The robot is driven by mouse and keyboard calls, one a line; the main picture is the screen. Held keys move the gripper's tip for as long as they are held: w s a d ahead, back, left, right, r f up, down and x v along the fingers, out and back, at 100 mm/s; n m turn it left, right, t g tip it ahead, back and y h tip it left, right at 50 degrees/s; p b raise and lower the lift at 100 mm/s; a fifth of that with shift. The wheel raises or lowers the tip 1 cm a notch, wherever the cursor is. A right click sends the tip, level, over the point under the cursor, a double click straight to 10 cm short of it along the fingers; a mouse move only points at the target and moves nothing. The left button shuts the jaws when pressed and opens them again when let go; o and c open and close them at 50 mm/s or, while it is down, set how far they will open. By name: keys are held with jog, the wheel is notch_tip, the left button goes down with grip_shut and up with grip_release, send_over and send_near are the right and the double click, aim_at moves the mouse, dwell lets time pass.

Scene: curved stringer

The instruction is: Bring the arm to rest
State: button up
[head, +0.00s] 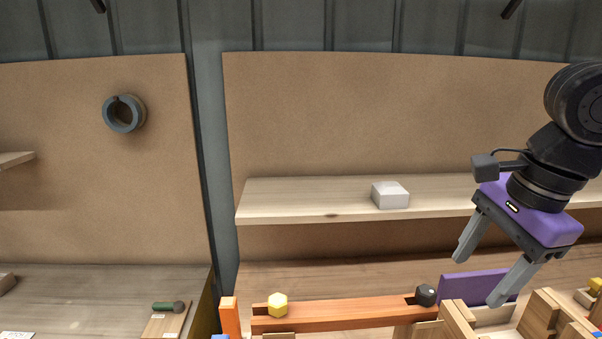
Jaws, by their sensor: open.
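My gripper (478,278) is at the right of the head view, with a purple body and two grey fingers pointing down and to the left. The fingers are wide apart with nothing between them. It hangs in front of the shelf, above the wooden parts on the bench. A purple block (470,287) shows behind the fingers, and I cannot tell whether the right finger touches it. My arm runs up to the right edge of the picture.
Pale wooden blocks (543,312) crowd the lower right. A white box (389,195) stands on the shelf (300,199). The space left of my gripper is free.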

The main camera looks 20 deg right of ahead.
jog(key=w+a+r+n+t+y, duration=0.2)
jog(key=w+a+r+n+t, duration=0.15)
jog(key=w, duration=0.25)
jog(key=w+a+r+n+t+y, duration=0.2)
jog(key=w+a+r+n+t, duration=0.1)
jog(key=w+r+n+t, duration=0.15)
jog(key=w+a+r+n+t+y, duration=0.1)
jog(key=w+r+n+t+y, duration=0.15)
jog(key=r+t, duration=0.3)
jog(key=w+a+r+n+t+y, duration=0.1)
jog(key=a+r+n+t+y, duration=0.1)
jog(key=r+n+t, duration=0.3)
jog(key=s+d+f+m+t+h, duration=0.1)
jog(key=s+d+f+m+h, duration=0.15)
jog(key=s+f+h, duration=0.5)
jog(key=s+d+f+m+t+h, duration=0.1)
jog(key=s+f+m+h, duration=0.3)
jog(key=f+h, duration=0.65)
jog(key=s+a+f+n+g+y, duration=0.2)
jog(key=s+a+f+n+y, duration=0.1)
jog(key=s+f, duration=0.5)
jog(key=s+a+f+n+g+y, duration=0.3)
jog(key=s+a+f+n, duration=0.1)
jog(key=s+f, duration=0.5)
jog(key=s+a+f+n+g+y, duration=0.3)
jog(key=s+a+f, duration=0.1)
jog(key=s+f, duration=0.4)
jog(key=shift+s+f+n, duration=0.2)
jog(key=shift+s+n, duration=0.2)
jog(key=shift+s, duration=0.25)
